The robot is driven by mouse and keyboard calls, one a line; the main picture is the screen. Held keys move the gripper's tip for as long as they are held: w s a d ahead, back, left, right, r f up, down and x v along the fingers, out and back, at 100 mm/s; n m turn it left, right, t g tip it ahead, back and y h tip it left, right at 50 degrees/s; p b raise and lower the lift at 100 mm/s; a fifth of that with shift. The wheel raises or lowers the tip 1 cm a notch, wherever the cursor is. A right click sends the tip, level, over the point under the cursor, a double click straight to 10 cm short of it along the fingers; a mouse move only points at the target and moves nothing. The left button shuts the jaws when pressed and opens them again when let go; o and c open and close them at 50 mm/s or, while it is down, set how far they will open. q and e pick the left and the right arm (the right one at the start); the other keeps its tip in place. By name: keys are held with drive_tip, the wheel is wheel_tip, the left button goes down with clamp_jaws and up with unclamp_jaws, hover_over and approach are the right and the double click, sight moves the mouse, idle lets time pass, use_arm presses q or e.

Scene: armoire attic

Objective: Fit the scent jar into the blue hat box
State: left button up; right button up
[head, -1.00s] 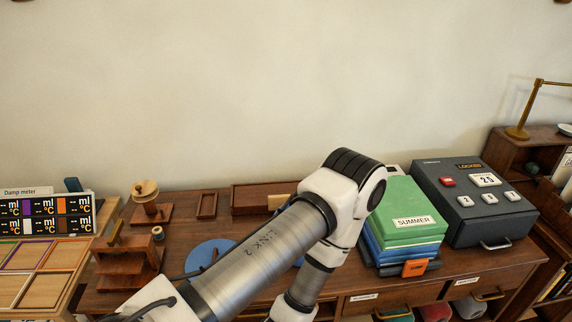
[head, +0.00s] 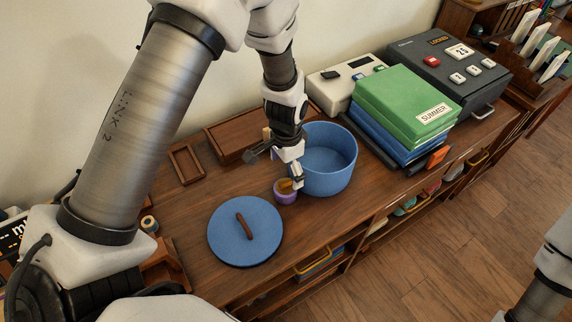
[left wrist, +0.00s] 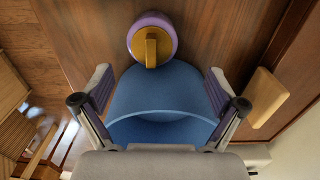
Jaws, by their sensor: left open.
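The scent jar (head: 285,196) is a small purple pot with a yellow-gold bar handle on top. It stands on the desk just left of the blue hat box (head: 338,180), which is open. The hat box's round blue lid (head: 262,246), with a brown handle, lies flat on the desk at the front left. My left gripper (head: 278,167) is open, above and just behind the jar, close to the box's left side. In the left wrist view the jar (left wrist: 151,38) is beyond my spread, empty fingers (left wrist: 158,82), and the box (left wrist: 160,95) shows between them.
A green and blue stack marked SUMMER (head: 402,112), a white device (head: 345,85) and a dark keypad box (head: 452,68) stand right of the hat box. A wooden tray (head: 238,135) lies behind. My left arm crosses the left side.

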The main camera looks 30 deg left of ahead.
sight(285, 186)
use_arm(q)
drive_tip(key=shift+s+d+f, duration=0.15)
drive_tip(key=shift+s+f, duration=0.05)
drive_tip(key=shift+f, duration=0.2)
drive_tip(key=shift+s+d+f+p, duration=0.25)
drive_tip(key=shift+s+f+p, duration=0.1)
drive_tip(key=shift+s+f, duration=0.35)
drive_tip(key=f, duration=0.4)
drive_tip(key=shift+w+a+f+p, duration=0.3)
drive_tip(key=shift+w+f, duration=0.05)
drive_tip(key=shift+s+d+r, duration=0.1)
drive_tip(key=c, duration=1.7)
use_arm(e)
drive_tip(key=shift+s+d+r, duration=0.3)
drive_tip(key=shift+s+r, duration=0.1)
drive_tip(key=shift+r, duration=0.35)
